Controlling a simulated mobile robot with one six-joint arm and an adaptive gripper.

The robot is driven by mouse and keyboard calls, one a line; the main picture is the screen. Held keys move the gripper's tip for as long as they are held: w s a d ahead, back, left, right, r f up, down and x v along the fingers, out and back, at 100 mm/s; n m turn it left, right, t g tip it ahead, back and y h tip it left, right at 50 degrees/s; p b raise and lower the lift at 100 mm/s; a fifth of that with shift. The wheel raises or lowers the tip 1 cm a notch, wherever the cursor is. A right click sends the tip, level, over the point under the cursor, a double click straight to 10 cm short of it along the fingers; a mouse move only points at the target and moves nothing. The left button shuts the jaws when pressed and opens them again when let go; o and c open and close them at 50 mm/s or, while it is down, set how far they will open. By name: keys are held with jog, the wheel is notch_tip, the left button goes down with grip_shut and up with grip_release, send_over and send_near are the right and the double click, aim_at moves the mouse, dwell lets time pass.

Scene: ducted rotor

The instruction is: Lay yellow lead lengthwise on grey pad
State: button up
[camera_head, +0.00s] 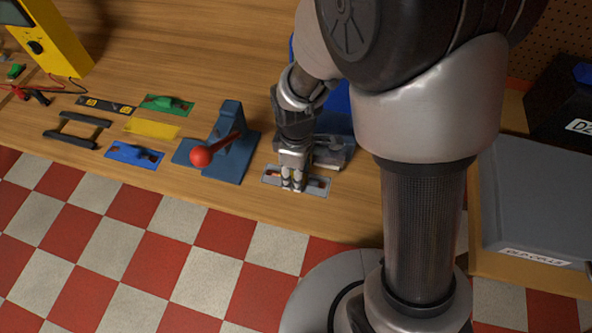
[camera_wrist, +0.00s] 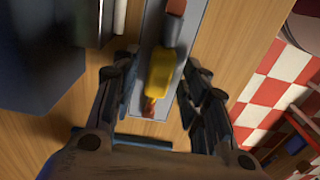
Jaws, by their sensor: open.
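The yellow lead (camera_wrist: 160,75) lies along the grey pad (camera_wrist: 149,25) in the wrist view, slightly slanted to the pad's long side. It has a yellow body, an orange-red tip at the near end and a dark and red part at the far end. My gripper (camera_wrist: 160,64) is open, with one finger on each side of the yellow body and gaps showing. In the head view my gripper (camera_head: 292,184) is over the grey pad (camera_head: 313,192) near the bench's front edge. It hides most of the lead there; small orange-red parts show at both sides.
A blue fixture with a red ball (camera_head: 202,156) stands left of my gripper. A grey box (camera_head: 535,190) is at right.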

jog(key=shift+r, duration=0.1)
notch_tip(320, 180, up, 12)
jog(key=p, duration=0.4)
jog(key=s+d+r+m+t, duration=0.4)
jog(key=s+d+r+m, duration=0.7)
jog(key=s+r+m, duration=0.2)
notch_tip(320, 180, up, 2)
jog(key=shift+s+r+m+t, duration=0.1)
jog(key=shift+s+m+t, duration=0.2)
jog(key=shift+m, duration=0.2)
jog(key=shift+c, duration=0.5)
dwell(1.0)
